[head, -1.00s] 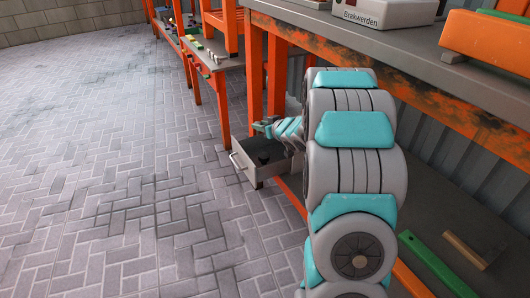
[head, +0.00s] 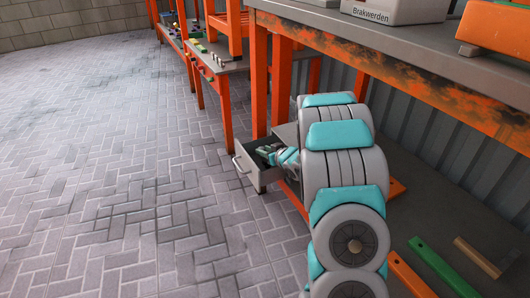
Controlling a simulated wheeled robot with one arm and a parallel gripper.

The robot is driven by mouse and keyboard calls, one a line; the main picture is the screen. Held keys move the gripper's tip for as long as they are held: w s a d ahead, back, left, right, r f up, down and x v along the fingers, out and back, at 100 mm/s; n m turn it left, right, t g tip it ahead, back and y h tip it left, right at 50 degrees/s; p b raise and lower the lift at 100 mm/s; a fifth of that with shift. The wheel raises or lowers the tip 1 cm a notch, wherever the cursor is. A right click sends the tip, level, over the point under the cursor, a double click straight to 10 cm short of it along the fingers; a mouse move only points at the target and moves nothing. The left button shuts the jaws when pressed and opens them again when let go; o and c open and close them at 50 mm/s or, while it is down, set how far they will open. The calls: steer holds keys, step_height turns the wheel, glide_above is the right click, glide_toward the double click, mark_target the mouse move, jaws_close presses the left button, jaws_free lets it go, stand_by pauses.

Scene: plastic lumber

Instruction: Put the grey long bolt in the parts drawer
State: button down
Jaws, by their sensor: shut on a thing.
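The parts drawer (head: 244,168) is a grey open-topped drawer, pulled out under the workbench left of my arm. My gripper (head: 266,151) is down at the drawer's opening, inside its outline, with teal and grey parts showing. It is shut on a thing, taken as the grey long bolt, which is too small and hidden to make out. My arm covers the right part of the drawer and much of its inside. I cannot tell whether the gripper touches the drawer floor.
The orange-legged workbench (head: 385,62) stands above and right of my arm, with a grey box marked Brakwerden (head: 392,10) on top. Green (head: 436,262) and tan (head: 477,257) strips lie on the lower shelf. Another bench (head: 228,68) stands farther back. The paved floor (head: 110,190) at left is clear.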

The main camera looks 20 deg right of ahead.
steer(key=shift+f, duration=0.1)
steer(key=c, duration=0.6)
jaws_free()
steer(key=shift+s+d+r, duration=0.1)
steer(key=shift+s+r, duration=0.15)
steer(key=shift+r, duration=0.05)
steer(key=s+r+m+g+h+p, duration=0.1)
steer(key=s+r+g+h, duration=0.3)
steer(key=s, duration=0.7)
steer(key=s+r+m+g+h+p, duration=0.1)
steer(key=s+r+g, duration=0.2)
steer(key=s+r, duration=0.5)
steer(key=s+a+g+y, duration=0.1)
steer(key=s+a+g, duration=0.1)
steer(key=s+a, duration=0.5)
steer(key=s+a+g+y, duration=0.1)
steer(key=s+a+g, duration=0.2)
steer(key=s+a, duration=0.4)
steer(key=s+a+r+g+y, duration=0.1)
steer(key=s+a+g, duration=0.2)
steer(key=s, duration=1.5)
steer(key=shift+s+a+n+y, duration=0.1)
steer(key=shift+a+n+y, duration=0.1)
steer(key=shift+a, duration=0.8)
steer(key=shift+s+a+n+y, duration=0.1)
steer(key=shift+a+n, duration=0.1)
steer(key=shift+a, duration=0.8)
